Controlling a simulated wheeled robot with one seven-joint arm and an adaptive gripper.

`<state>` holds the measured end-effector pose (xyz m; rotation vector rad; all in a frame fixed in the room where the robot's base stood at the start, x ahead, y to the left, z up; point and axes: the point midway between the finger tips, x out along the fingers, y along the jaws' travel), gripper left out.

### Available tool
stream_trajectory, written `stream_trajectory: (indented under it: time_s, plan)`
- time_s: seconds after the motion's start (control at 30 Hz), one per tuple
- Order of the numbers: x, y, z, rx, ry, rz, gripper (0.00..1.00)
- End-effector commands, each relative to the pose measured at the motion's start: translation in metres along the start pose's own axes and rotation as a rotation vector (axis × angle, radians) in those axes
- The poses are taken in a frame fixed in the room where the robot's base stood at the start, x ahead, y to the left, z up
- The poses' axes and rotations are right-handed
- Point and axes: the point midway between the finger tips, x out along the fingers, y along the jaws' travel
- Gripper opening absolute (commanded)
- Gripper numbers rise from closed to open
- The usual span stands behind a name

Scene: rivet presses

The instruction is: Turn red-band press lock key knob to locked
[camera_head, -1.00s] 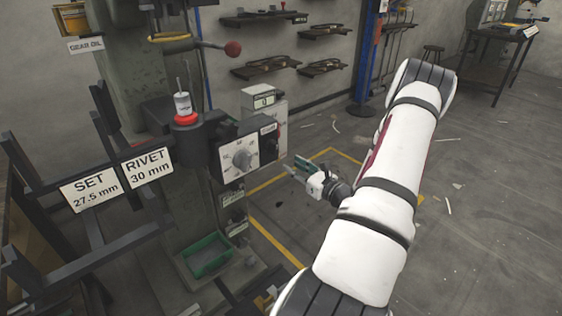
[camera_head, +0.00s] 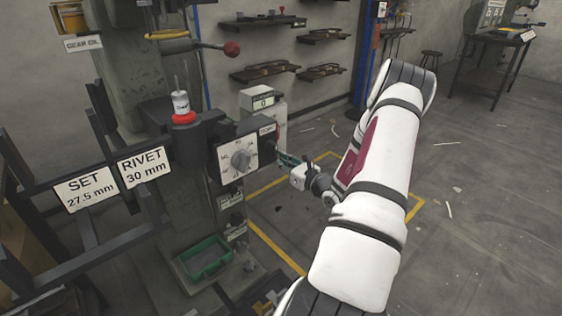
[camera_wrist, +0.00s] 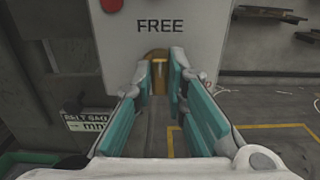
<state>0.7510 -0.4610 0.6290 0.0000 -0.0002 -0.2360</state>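The press with a red band (camera_head: 184,118) stands left of centre in the head view, with a dial box (camera_head: 238,158) on its front. In the wrist view, a pale panel marked FREE (camera_wrist: 160,27) fills the upper middle. Below that word is a brass lock key knob (camera_wrist: 158,66) with a pale upright bar. My gripper (camera_wrist: 160,72) has teal fingers with a clear gap. The knob appears between the fingertips; contact cannot be told. In the head view my gripper (camera_head: 284,160) is at the box's right side, where the knob is hidden.
A counter box (camera_head: 263,101) stands behind the dial box. A red-ball lever (camera_head: 232,48) sticks out above. SET and RIVET signs (camera_head: 144,167) hang on a frame at left. A green tray (camera_head: 206,258) sits below. Open floor lies to the right.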

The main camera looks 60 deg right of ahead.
Motion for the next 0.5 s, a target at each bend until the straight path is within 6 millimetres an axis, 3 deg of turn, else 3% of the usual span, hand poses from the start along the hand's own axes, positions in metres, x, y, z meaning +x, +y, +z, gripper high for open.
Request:
stream_trajectory:
  time_s: [0.5]
  plan:
    - [-0.0004,-0.0005,0.0014,0.1,0.001,0.0,0.0]
